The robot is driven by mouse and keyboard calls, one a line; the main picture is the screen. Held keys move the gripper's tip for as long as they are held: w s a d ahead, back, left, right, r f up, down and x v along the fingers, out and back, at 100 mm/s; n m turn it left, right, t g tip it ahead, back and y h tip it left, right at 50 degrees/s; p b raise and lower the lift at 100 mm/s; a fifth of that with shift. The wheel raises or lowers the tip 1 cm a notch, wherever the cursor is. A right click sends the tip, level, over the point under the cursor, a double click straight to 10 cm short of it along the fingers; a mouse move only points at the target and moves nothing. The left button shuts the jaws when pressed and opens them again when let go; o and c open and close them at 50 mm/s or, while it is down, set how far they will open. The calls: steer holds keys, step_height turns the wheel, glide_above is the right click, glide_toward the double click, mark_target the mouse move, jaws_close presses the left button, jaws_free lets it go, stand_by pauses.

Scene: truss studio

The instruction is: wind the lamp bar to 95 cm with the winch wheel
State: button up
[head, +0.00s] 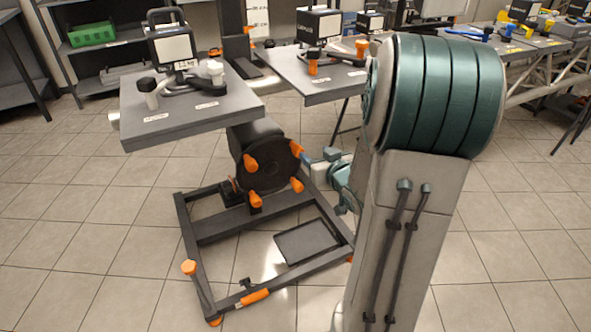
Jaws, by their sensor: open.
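The winch wheel (268,160) is a dark round drum with several orange handles on a low black floor frame, under a grey shelf. My gripper (312,161) is at the wheel's right side, close to its right-hand orange handles. It is small in view and partly hidden by my arm, and it is open. I cannot tell whether it touches a handle. A white scale strip with dark marks (257,17) shows at the top on a dark upright. I cannot make out the lamp bar or read its height.
Another grey shelf (318,88) stands behind to the right. Tiled floor is clear at left.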

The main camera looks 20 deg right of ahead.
steer(key=t+y+b, duration=0.1)
steer(key=t+b, duration=0.1)
steer(key=b, duration=0.3)
glide_toward(298, 152)
steer(key=s+d+f, duration=0.1)
steer(key=s, duration=0.1)
steer(key=f, duration=0.1)
steer(key=shift+m+t, duration=0.3)
steer(key=shift+t, duration=0.1)
steer(key=w+b, duration=0.1)
steer(key=w, duration=0.3)
steer(key=w+b, duration=0.1)
steer(key=w, duration=0.3)
steer(key=w+b, duration=0.1)
steer(key=w, duration=0.4)
steer(key=shift+w+a, duration=0.15)
steer(key=shift+a, duration=0.25)
jaws_close()
steer(key=shift+y, duration=0.4)
